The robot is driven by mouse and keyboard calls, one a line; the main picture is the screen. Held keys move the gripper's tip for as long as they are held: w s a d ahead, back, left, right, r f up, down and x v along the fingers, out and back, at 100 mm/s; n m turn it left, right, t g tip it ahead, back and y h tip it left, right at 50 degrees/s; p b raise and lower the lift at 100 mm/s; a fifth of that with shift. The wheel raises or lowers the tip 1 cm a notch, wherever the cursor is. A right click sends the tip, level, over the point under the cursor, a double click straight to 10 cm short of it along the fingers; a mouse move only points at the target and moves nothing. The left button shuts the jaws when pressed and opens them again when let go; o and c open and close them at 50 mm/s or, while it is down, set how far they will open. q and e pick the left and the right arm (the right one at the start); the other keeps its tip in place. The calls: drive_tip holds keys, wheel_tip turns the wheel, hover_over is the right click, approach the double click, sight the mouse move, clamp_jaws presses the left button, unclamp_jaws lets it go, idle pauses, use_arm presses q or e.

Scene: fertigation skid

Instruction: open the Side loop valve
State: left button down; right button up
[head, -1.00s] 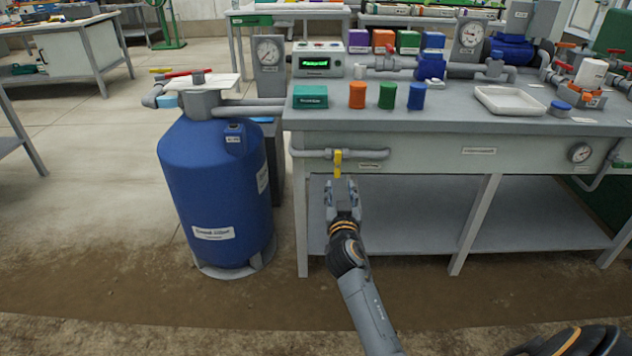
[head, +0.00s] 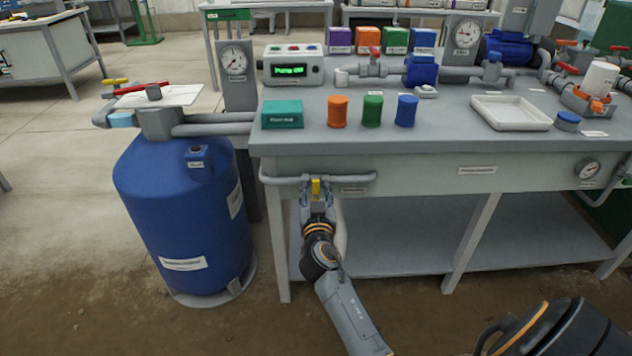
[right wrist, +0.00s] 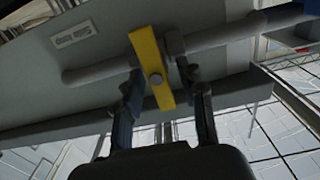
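In the right wrist view the handle (right wrist: 151,62) fills the centre. My right gripper (head: 317,198) is at the valve from below, its fingers on either side of the handle. In the wrist view the fingers (right wrist: 160,82) stand apart, with gaps beside the handle; I see no clear grip. My left gripper is not in view.
A blue tank (head: 185,215) stands left of the bench. On the bench top (head: 445,130) are a teal box (head: 282,114), orange, green and blue containers, a white tray (head: 510,112) and a pump display (head: 293,68). Bench legs and a lower shelf (head: 400,240) lie below the pipe.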

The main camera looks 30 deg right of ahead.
clamp_jaws()
drive_tip(key=shift+n, duration=0.3)
drive_tip(key=n, duration=0.3)
drive_tip(key=shift+a, duration=0.2)
drive_tip(key=n, duration=0.2)
drive_tip(key=shift+w+a+n, duration=0.15)
drive_tip(key=shift+n, duration=0.25)
drive_tip(key=n, duration=0.4)
drive_tip(key=n+p, duration=0.1)
drive_tip(key=n, duration=0.2)
drive_tip(key=f+n, duration=0.1)
drive_tip(key=n, duration=0.3)
drive_tip(key=shift+w+a+n, duration=0.15)
drive_tip(key=shift+a+n, duration=0.1)
drive_tip(key=shift+n, duration=0.05)
drive_tip(key=shift+f, duration=0.1)
